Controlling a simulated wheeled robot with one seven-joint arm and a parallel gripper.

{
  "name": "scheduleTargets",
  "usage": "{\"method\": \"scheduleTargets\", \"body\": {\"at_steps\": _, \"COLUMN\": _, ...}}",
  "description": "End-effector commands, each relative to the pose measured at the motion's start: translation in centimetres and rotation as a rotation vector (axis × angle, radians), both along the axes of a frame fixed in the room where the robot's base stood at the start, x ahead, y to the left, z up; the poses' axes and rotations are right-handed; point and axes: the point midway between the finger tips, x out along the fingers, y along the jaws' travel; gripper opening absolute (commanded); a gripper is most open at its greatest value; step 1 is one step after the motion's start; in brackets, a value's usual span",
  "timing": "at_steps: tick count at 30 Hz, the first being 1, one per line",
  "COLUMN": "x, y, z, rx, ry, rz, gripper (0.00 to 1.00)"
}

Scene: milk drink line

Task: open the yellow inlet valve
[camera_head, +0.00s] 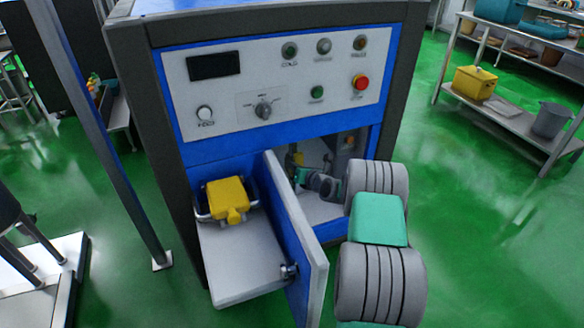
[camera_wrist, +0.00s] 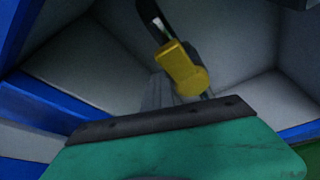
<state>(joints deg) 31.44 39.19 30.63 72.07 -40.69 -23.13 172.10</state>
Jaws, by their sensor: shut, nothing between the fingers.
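The yellow inlet valve handle (camera_wrist: 183,68) shows inside the cabinet's right compartment in the wrist view, tilted, beside a dark curved part. In the head view a small piece of the yellow handle (camera_head: 297,158) shows past the open blue door (camera_head: 292,230). My gripper (camera_head: 301,176) reaches into that compartment from the right, close below the yellow handle. In the wrist view its green body fills the bottom, and the fingers are mostly hidden behind the dark edge strip. The gripper is shut and empty. I cannot tell whether it touches the handle.
The machine's control panel (camera_head: 270,85) with knobs, lamps and a red button is above the opening. A pulled-out tray (camera_head: 238,270) left of the door bears a yellow-lidded item (camera_head: 228,198). Compartment walls enclose my gripper closely. Green floor to the right is clear up to a metal shelf (camera_head: 510,125).

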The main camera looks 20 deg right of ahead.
Motion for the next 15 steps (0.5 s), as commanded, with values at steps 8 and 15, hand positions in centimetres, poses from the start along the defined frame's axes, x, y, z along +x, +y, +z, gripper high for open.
{"method": "scheduleTargets", "body": {"at_steps": 8, "x": 0.2, "y": 3.3, "z": 1.0, "rx": -0.005, "ry": -0.006, "rz": -0.004, "gripper": 0.0}}
{"method": "scheduleTargets", "body": {"at_steps": 15, "x": -5.3, "y": 1.8, "z": 0.3, "rx": 0.0, "ry": 0.0, "rz": -0.008, "gripper": 0.0}}
